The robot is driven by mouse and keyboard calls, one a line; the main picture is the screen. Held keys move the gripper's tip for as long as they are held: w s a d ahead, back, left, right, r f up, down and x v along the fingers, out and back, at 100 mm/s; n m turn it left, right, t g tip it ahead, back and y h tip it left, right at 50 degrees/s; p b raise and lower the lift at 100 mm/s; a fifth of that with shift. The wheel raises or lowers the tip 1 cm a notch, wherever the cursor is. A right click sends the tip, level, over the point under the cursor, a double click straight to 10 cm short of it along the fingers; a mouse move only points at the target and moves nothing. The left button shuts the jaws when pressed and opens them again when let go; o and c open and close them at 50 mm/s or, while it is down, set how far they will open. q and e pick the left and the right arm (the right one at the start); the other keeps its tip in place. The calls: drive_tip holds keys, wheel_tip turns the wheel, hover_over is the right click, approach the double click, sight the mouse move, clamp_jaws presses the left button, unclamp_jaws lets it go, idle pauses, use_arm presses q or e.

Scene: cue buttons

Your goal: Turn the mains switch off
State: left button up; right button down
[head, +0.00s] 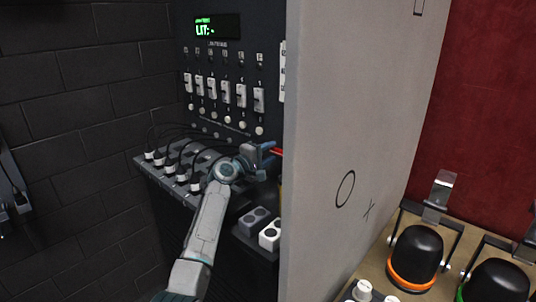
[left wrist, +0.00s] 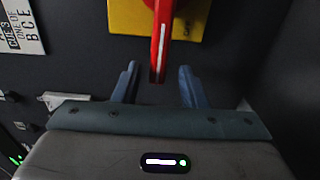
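The mains switch shows in the left wrist view as a red handle (left wrist: 162,38) with a white line on a yellow plate (left wrist: 125,17). The handle points down in that view. In the head view only a bit of its red handle (head: 277,152) shows, beside the wall edge. My left gripper (left wrist: 157,84) is open, with its two blue fingers on either side of the handle's lower end and gaps at both sides. In the head view my left gripper (head: 264,151) reaches towards the dark panel, partly hidden by the pale wall. My right gripper is not in view.
A pale partition wall (head: 340,120) stands close right of my left gripper. The dark panel (head: 262,30) carries a lit display (head: 217,27) and several slide switches (head: 227,92). Plugs and cables (head: 182,172) lie on a ledge left of my arm. Black domes (head: 416,252) stand right.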

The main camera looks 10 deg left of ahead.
use_arm(q)
drive_tip(key=shift+s, duration=0.1)
drive_tip(key=b+v, duration=0.1)
drive_tip(key=v, duration=0.9)
drive_tip(key=shift+s+a+b, duration=0.25)
drive_tip(key=shift+a+b, duration=0.05)
drive_tip(key=shift+b, duration=0.1)
